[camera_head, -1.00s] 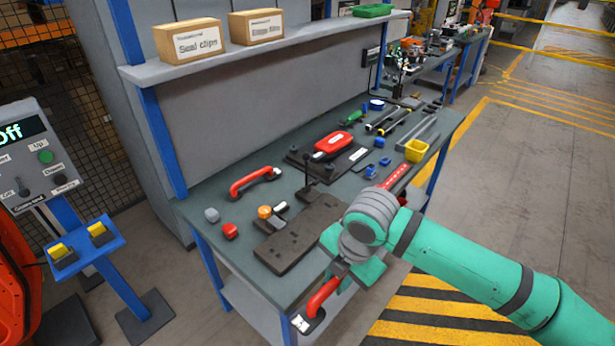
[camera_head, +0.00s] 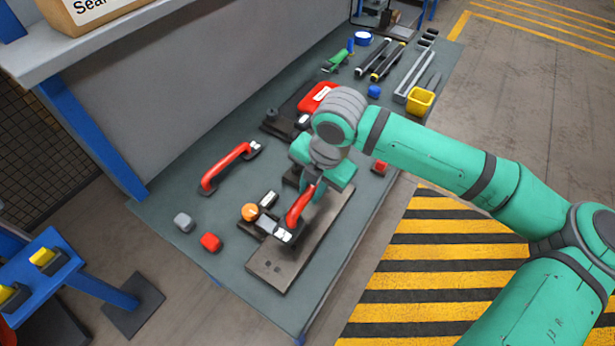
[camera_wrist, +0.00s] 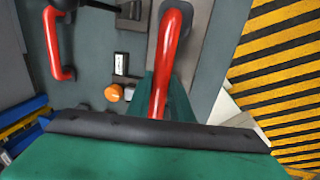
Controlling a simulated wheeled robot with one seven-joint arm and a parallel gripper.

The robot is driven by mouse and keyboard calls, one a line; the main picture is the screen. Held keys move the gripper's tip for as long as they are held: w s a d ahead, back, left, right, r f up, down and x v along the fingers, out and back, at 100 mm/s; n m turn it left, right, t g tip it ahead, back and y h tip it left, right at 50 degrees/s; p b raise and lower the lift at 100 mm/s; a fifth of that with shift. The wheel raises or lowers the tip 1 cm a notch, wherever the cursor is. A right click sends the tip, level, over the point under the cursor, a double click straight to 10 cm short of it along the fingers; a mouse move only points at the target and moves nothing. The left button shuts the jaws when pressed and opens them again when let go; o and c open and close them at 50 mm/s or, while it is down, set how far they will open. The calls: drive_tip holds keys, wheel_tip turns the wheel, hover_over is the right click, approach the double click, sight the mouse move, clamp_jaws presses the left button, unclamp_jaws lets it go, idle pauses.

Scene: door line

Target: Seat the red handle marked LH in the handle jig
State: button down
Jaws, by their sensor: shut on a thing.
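My gripper (camera_head: 314,183) is shut on a red handle (camera_head: 299,207), which hangs tilted over the brown-grey jig plate (camera_head: 327,224). The handle's near foot carries a pale label too small to read; whether the foot touches the plate I cannot tell. In the wrist view the held red handle (camera_wrist: 170,45) runs up from between my teal fingers, with its lower end hidden. A second red handle (camera_head: 226,168) lies on the bench to the left. An orange knob (camera_head: 250,212) and a small white-labelled block (camera_head: 268,199) stand beside the plate's left edge.
A red-topped tool (camera_head: 318,96) sits behind my gripper. A yellow bin (camera_head: 420,101) stands at the far right. The bench's front edge runs close by the plate.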

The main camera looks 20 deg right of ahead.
drive_tip(key=shift+s+f, duration=0.1)
drive_tip(key=shift+f, duration=2.6)
drive_tip(key=shift+f, duration=0.65)
drive_tip(key=c, duration=1.5)
unclamp_jaws()
drive_tip(key=shift+r, duration=0.1)
drive_tip(key=r, duration=0.3)
drive_tip(key=s+d+r, duration=0.1)
drive_tip(key=r, duration=0.6)
drive_tip(key=shift+s+d+r, duration=0.2)
drive_tip(key=shift+s+r, duration=0.05)
